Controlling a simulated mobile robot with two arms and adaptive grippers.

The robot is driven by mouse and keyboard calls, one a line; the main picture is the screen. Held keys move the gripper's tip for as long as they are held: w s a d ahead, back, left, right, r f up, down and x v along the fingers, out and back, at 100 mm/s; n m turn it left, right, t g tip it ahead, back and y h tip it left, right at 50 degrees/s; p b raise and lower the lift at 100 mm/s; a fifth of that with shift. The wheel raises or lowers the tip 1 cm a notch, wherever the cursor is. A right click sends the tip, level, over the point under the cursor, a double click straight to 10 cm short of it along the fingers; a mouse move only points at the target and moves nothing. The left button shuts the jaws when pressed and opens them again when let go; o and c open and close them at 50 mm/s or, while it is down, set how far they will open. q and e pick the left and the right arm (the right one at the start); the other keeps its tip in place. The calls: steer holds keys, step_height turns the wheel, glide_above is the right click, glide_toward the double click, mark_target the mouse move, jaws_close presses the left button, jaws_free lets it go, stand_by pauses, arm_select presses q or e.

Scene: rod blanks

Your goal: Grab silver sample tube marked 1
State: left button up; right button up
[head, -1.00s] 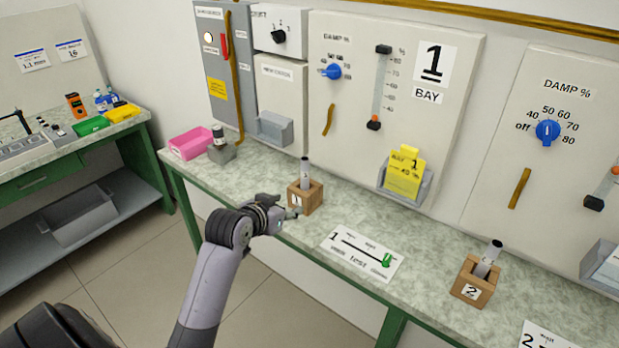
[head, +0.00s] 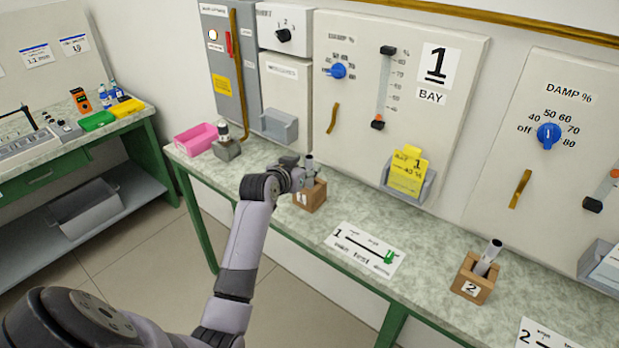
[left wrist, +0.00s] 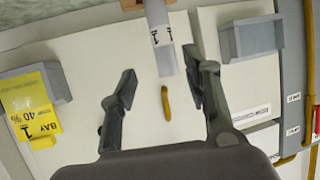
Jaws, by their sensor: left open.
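The silver sample tube (head: 310,167) stands upright in a wooden block (head: 313,197) labelled 1 on the bench. My left gripper (head: 302,172) is at the tube's upper part, just to its left in the head view, and partly covers the block. In the left wrist view the tube (left wrist: 162,45), with a 1 on its label, comes down from the top edge between the two open fingers of my left gripper (left wrist: 160,68). A gap shows on the left finger's side; the tube's end is close to the right finger. I cannot tell whether they touch. My right gripper is not in view.
A second tube (head: 488,258) leans in a block (head: 470,280) marked 2 at the right. A printed card (head: 366,250) lies flat between the blocks. A grey holder with a yellow card (head: 408,172) is on the panel behind. A pink tray (head: 193,139) sits at the left.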

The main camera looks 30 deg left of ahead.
mark_target(308, 164)
arm_select(q)
steer(key=shift+a+p+x, duration=0.2)
steer(key=shift+p+x, duration=0.2)
steer(key=shift+x, duration=0.7)
steer(key=shift+a+p+x, duration=0.2)
steer(key=shift+p+x, duration=0.15)
steer(key=shift+x, duration=0.75)
steer(key=shift+w+a+f, duration=0.1)
steer(key=shift+w+f, duration=0.2)
steer(key=shift+w, duration=0.25)
steer(key=shift+s, duration=0.1)
steer(key=shift+c, duration=0.5)
steer(key=c, duration=0.9)
